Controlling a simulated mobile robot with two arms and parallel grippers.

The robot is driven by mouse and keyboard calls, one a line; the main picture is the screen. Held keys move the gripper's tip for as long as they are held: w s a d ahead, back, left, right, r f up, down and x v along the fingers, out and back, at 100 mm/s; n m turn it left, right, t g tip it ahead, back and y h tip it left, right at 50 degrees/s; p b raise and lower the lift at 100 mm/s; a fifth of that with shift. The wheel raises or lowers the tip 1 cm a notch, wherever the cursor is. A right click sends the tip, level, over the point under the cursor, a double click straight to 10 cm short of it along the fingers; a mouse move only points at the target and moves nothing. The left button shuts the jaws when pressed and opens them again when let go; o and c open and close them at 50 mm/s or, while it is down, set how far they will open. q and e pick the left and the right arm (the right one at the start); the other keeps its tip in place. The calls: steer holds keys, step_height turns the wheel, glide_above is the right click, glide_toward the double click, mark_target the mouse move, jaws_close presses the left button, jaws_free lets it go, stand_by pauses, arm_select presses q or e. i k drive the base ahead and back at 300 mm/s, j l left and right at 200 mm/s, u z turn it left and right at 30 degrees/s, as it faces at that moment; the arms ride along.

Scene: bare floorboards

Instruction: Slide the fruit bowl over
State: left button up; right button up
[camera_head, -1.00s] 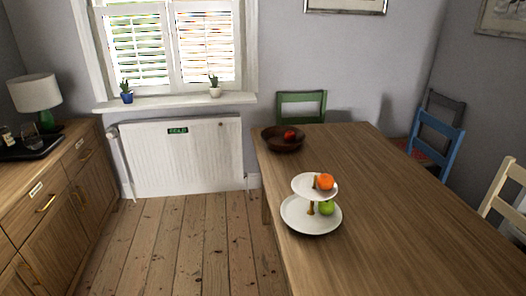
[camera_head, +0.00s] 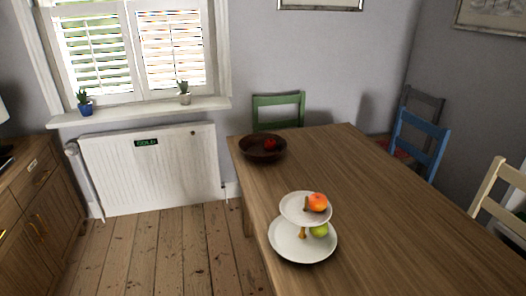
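A dark brown round bowl (camera_head: 252,153) stands on the wooden table (camera_head: 375,215), near its far left corner. A red fruit (camera_head: 270,144) lies in it. A white two-tier stand (camera_head: 287,246) is nearer to me by the table's left edge. Its upper plate holds an orange-red fruit (camera_head: 317,202) and its lower plate a green fruit (camera_head: 319,230). Neither of my grippers is in view.
A green chair (camera_head: 278,101) is behind the table's far end. A blue chair (camera_head: 420,142), a grey chair and a cream chair (camera_head: 500,195) stand along the right side. A wooden sideboard (camera_head: 40,215) is at left. Bare floorboards (camera_head: 170,250) lie between sideboard and table.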

mark_target(252, 146)
steer(key=i+j+z, duration=0.1)
steer(key=z, duration=1.15)
steer(key=j+z, duration=0.25)
steer(key=j, duration=0.2)
steer(key=j+z, duration=0.3)
steer(key=j, duration=0.2)
steer(key=j+z, duration=0.25)
steer(key=j, duration=0.25)
steer(key=j+z, duration=0.3)
steer(key=j, duration=0.15)
steer(key=k+j+z, duration=0.25)
steer(key=j, duration=0.2)
steer(key=k+j+z, duration=0.1)
steer(key=j+z, duration=0.2)
steer(key=j, duration=0.15)
